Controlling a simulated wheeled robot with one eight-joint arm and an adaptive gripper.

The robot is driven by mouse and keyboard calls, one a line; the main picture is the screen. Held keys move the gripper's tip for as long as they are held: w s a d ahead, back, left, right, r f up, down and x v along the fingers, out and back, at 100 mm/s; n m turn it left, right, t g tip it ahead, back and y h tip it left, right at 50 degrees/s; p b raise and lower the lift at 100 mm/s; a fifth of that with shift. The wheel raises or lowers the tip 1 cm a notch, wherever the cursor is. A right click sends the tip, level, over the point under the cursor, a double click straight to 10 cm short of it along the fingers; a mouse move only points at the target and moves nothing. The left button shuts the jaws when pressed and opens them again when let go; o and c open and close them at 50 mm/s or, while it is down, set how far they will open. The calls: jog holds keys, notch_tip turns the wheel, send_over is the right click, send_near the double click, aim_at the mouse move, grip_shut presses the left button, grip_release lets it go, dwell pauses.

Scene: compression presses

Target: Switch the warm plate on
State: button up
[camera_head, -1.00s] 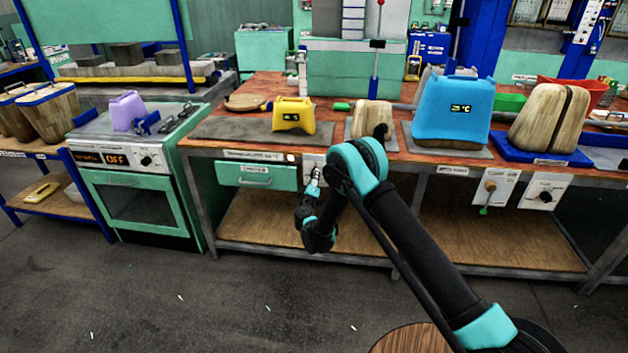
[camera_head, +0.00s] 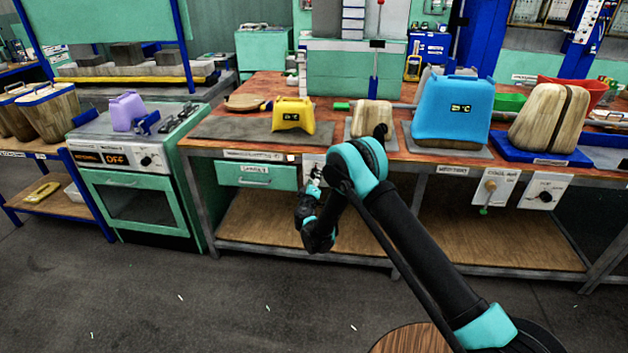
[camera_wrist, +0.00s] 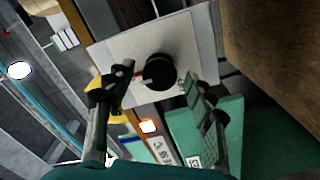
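A round black knob (camera_wrist: 160,72) with a red mark on its left side sits on a white panel (camera_wrist: 118,58) in the wrist view. In the head view this panel (camera_head: 309,160) is on the bench front, mostly behind my gripper (camera_head: 314,180). My gripper (camera_wrist: 162,88) is open, its two dark fingers on either side of the knob; I cannot tell whether they touch it. A flat dark plate (camera_head: 222,128) lies on the bench above, with a yellow container (camera_head: 293,116) on it. I cannot read which plate is the warm plate.
A small lamp (camera_wrist: 148,126) glows orange-white beside the panel. A green drawer (camera_head: 255,176) is left of it. Two more control panels (camera_head: 494,190) (camera_head: 541,191) are further right. The bench's lower shelf (camera_head: 270,222) is bare.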

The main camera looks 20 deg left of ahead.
jog(key=v, duration=0.7)
jog(key=shift+s, duration=0.25)
jog(key=shift+d, duration=0.15)
dwell(0.3)
